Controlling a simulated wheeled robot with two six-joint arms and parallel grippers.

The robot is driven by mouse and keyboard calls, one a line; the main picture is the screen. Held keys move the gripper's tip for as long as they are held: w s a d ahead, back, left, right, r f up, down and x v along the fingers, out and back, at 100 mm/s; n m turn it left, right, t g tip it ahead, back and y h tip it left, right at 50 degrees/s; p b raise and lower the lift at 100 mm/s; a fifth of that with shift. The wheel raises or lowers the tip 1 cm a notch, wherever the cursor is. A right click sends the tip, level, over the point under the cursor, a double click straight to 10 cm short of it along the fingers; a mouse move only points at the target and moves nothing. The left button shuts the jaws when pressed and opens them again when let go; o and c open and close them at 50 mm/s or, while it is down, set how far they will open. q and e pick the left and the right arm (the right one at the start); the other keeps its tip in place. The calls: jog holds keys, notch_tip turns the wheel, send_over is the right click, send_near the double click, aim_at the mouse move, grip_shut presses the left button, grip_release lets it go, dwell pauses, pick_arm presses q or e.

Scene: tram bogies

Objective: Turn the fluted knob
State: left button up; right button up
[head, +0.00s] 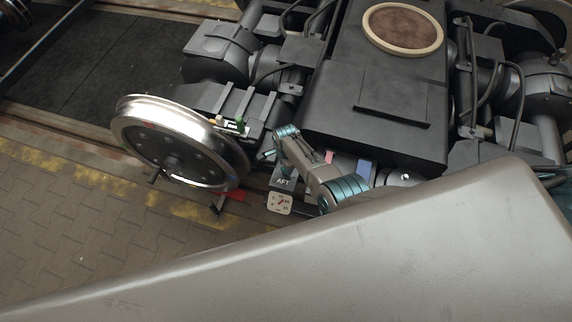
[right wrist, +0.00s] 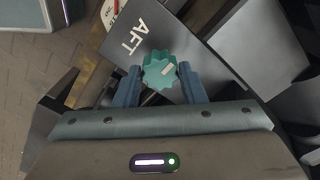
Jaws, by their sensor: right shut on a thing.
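The fluted knob (right wrist: 159,71) is teal with a toothed rim and a pale index mark on its face, slanting up to the right. It sits on a grey panel (right wrist: 151,26) lettered AFT. My right gripper (right wrist: 160,83) is shut on the knob, with one blue finger on each side of it. In the head view the AFT panel (head: 283,181) is beside my right arm's wrist; I cannot make out the knob there. A cream dial (head: 279,203) with a red pointer is just below the panel. My left gripper is not in view.
A steel wheel (head: 178,143) stands left of the panel, and the dark bogie frame (head: 375,110) rises behind it. A red part (head: 232,196) lies between wheel and dial. A large pale surface covers the lower right. Paving (head: 70,220) at lower left is clear.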

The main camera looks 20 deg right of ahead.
dwell(0.5)
jog(key=o, duration=1)
jog(key=shift+r, duration=0.5)
notch_tip(320, 180, up, 10)
jog(key=p, duration=0.2)
jog(key=shift+f, duration=0.1)
